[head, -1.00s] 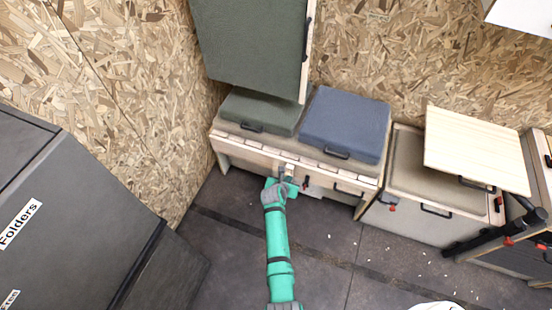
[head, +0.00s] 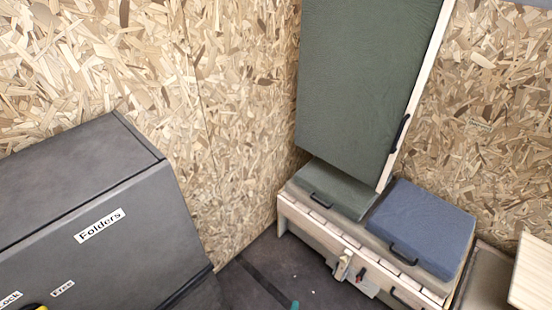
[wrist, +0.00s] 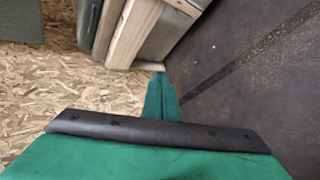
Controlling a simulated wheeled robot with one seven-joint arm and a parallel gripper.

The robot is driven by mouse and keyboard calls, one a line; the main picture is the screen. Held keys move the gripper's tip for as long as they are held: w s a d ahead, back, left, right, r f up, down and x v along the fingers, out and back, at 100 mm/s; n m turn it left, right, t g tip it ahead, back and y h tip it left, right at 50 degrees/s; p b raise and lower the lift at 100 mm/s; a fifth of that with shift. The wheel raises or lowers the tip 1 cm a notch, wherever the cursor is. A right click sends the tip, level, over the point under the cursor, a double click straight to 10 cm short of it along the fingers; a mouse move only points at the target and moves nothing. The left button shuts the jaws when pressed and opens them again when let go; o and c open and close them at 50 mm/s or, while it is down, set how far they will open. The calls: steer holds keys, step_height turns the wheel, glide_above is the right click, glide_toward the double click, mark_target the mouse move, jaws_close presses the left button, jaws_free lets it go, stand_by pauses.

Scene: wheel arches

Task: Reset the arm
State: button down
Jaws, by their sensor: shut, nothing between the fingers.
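My gripper (wrist: 160,97) shows in the wrist view as two green fingers pressed together, with nothing between them. Past their tips are a wooden frame edge (wrist: 134,35) and the dark floor (wrist: 250,75). In the head view only a small green piece of my arm shows at the bottom edge, and the gripper's fingers cannot be made out there. The gripper appears clear of the wooden bench (head: 330,236).
The bench carries a green cushion (head: 334,189) and a blue cushion (head: 422,225) with black handles. A tall green panel (head: 365,80) stands above it. A grey cabinet labelled Folders (head: 90,190) is at left. Dark floor (head: 285,268) lies between.

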steer(key=s+a+r+m+t+y, duration=0.1)
steer(key=s+a+r+m, duration=0.2)
steer(key=s+r+m, duration=0.4)
steer(key=s+a+r+m+t+y, duration=0.1)
steer(key=s+a+r+m+t, duration=0.15)
steer(key=s+r, duration=0.5)
steer(key=s+a+r+m+t+y, duration=0.1)
steer(key=s+r+m, duration=0.6)
steer(key=r, duration=0.8)
steer(key=s, duration=0.3)
